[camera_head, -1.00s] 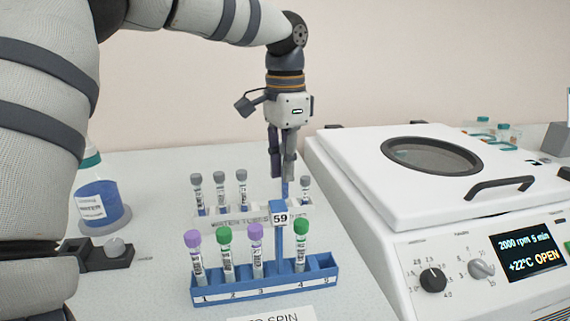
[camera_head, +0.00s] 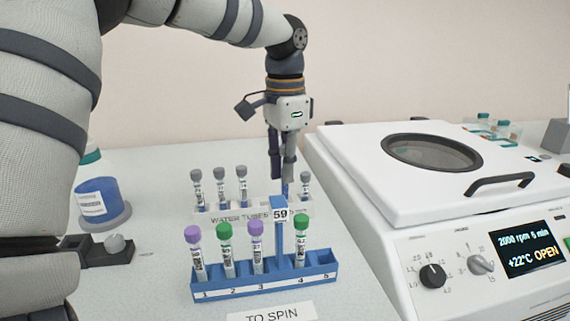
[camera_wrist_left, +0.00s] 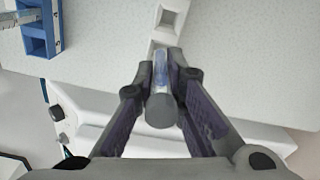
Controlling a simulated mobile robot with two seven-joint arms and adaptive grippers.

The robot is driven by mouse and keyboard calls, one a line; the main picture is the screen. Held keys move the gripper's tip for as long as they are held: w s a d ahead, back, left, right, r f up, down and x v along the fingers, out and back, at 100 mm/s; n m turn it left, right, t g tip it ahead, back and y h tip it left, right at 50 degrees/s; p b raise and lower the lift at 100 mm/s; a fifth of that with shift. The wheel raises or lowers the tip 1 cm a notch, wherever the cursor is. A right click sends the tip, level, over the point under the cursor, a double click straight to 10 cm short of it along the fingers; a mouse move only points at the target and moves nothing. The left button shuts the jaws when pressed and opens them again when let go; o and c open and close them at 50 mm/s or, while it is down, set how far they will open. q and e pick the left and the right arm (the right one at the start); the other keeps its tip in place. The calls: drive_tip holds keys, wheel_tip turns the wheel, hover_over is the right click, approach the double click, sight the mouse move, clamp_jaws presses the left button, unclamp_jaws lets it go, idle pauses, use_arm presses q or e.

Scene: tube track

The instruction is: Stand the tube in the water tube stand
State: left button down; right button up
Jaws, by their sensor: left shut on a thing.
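My left gripper (camera_head: 283,172) points down over the water tube stand (camera_head: 228,217), a pale, low rack labelled WATER TUBES. It is shut on a tube, whose blue lower part (camera_head: 286,189) shows just below the fingers in the head view. In the left wrist view the gripper (camera_wrist_left: 160,100) holds the tube (camera_wrist_left: 161,70) by its upper part, with its grey cap (camera_wrist_left: 160,112) towards the camera. The stand (camera_wrist_left: 163,42) shows beyond the tube with a square hole. The tube's lower end is hidden behind the 59 sign, so I cannot tell if it is inside a slot.
Other grey-capped tubes (camera_head: 219,187) stand in the water stand. In front is a blue rack (camera_head: 265,283) with purple- and green-capped tubes and a tall 59 sign (camera_head: 280,214). A centrifuge (camera_head: 430,190) is at right, a blue bottle (camera_head: 100,203) at left.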

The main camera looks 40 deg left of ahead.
use_arm(q)
drive_tip(key=shift+f, duration=0.5)
drive_tip(key=shift+f, duration=0.35)
drive_tip(key=shift+f, duration=0.15)
drive_tip(key=c, duration=1.6)
unclamp_jaws()
wheel_tip(320, 180, up, 12)
drive_tip(key=shift+r, duration=0.1)
